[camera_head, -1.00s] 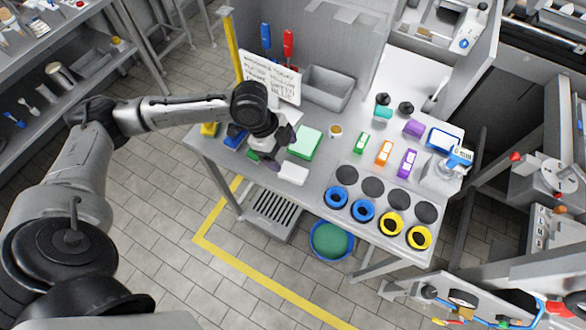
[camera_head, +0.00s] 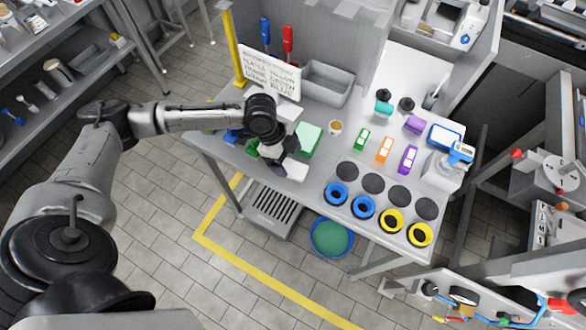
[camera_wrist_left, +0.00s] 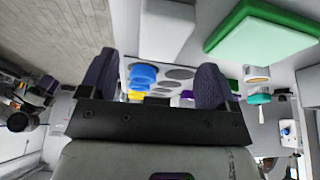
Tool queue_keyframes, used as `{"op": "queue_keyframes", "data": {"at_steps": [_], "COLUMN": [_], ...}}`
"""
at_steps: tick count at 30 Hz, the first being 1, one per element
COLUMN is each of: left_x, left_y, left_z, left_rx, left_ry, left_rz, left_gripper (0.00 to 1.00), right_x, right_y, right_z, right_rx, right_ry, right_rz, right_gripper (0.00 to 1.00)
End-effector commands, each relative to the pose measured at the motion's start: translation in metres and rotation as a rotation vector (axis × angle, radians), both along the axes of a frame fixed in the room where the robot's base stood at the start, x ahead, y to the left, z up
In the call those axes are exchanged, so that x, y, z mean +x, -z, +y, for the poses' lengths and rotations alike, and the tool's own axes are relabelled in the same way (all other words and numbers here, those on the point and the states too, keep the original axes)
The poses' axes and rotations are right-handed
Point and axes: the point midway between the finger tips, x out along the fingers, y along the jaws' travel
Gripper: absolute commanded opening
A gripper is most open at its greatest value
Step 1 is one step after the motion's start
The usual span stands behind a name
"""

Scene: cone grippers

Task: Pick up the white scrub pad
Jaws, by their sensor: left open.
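The white scrub pad (camera_head: 297,170) lies near the front edge of the grey table, in front of the green pad (camera_head: 309,136). In the wrist view the white pad (camera_wrist_left: 166,28) shows above and between the fingers, beside the green pad (camera_wrist_left: 262,38). My left gripper (camera_head: 271,167) is open, with its dark fingers just left of the white pad in the head view. In the wrist view nothing is held between the fingers (camera_wrist_left: 158,80). The gripper hides part of the pad's left side, and I cannot tell whether they touch. My right gripper is not in view.
A blue item (camera_head: 231,136) lies on the table to the left. A small cup (camera_head: 335,128) and green, orange and purple items stand to the right. Blue rings (camera_head: 336,194) and yellow rings (camera_head: 392,222) lie at the front. A grey bin (camera_head: 328,84) stands behind.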

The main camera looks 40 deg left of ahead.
Motion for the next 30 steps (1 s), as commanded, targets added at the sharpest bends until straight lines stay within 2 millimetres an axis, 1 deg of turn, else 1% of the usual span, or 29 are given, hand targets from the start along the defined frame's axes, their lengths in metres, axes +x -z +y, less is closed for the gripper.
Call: {"op": "queue_keyframes", "data": {"at_steps": [5, 12, 15, 20, 21, 23, 30], "left_x": [0.002, 0.006, 0.006, 0.006, 0.006, 0.006, 0.006], "left_y": [0.014, 0.043, 0.048, 0.048, 0.048, 0.048, 0.048], "left_z": [-0.004, -0.014, -0.016, -0.016, -0.016, -0.016, -0.016], "left_rx": [-0.003, -0.001, -0.001, 0.000, 0.000, 0.000, 0.000], "left_ry": [0.000, 0.000, 0.001, 0.001, 0.001, 0.001, 0.001], "left_rz": [0.001, 0.001, -0.001, 0.000, 0.000, 0.000, 0.000], "left_gripper": [0.83, 0.83, 0.83, 0.83, 0.82, 0.76, 0.53], "right_x": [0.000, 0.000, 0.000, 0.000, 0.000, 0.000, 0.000], "right_y": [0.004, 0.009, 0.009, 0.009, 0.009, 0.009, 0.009], "right_z": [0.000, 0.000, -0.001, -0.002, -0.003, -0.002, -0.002], "right_rx": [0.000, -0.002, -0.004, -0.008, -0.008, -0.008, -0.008], "right_ry": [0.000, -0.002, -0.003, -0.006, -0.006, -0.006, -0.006], "right_rz": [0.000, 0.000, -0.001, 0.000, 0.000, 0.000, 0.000], "right_gripper": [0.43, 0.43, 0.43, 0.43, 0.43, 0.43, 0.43]}}
